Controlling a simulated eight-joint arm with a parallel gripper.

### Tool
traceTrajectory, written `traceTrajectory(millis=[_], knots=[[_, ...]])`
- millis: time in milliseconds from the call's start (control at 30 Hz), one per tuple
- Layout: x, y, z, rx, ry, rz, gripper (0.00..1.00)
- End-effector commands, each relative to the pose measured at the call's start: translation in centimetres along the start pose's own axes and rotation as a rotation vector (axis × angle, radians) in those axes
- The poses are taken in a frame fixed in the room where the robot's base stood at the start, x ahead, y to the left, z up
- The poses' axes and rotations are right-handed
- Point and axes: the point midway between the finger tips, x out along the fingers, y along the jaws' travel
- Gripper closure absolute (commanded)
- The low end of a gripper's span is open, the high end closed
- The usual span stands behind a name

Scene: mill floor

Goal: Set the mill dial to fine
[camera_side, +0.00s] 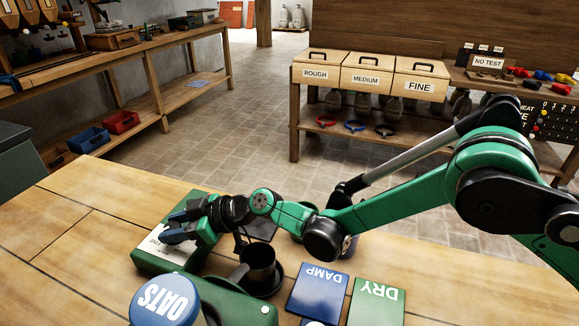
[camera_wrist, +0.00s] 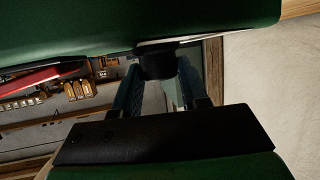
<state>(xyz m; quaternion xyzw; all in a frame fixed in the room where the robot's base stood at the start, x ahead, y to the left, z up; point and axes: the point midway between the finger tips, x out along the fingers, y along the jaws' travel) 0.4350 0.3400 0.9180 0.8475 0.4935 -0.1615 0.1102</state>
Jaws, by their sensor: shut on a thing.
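The mill is a green box (camera_side: 150,262) with a white marked face, lying on the wooden bench at the left in the side view. My gripper (camera_side: 176,226) reaches over that face from the right, its two blue fingers along it. In the wrist view my gripper (camera_wrist: 157,72) is shut on a dark round knob, the mill dial (camera_wrist: 154,64), between its fingertips. A green body fills the top of that view. In the side view the fingers hide the dial. I cannot read the dial's setting.
A blue OATS lid (camera_side: 165,302), a green case (camera_side: 240,312), a black cup (camera_side: 258,264) on a saucer, and blue DAMP (camera_side: 318,288) and green DRY (camera_side: 377,302) plates crowd the bench near my arm. The bench's left part is clear. ROUGH, MEDIUM and FINE bins stand behind.

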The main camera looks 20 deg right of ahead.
Motion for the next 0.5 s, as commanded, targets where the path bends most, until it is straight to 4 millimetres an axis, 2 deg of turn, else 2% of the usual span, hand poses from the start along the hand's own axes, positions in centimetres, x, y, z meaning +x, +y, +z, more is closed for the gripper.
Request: traceTrajectory(millis=[67,100,200,500], knots=[[0.01,0.01,-0.01,-0.002,0.000,0.000,1.00],[0.01,0.01,-0.01,-0.002,0.000,0.000,0.53],[0.01,0.01,-0.01,-0.002,0.000,-0.001,0.30],[-0.03,0.01,-0.10,-0.001,0.000,-0.001,0.30]])
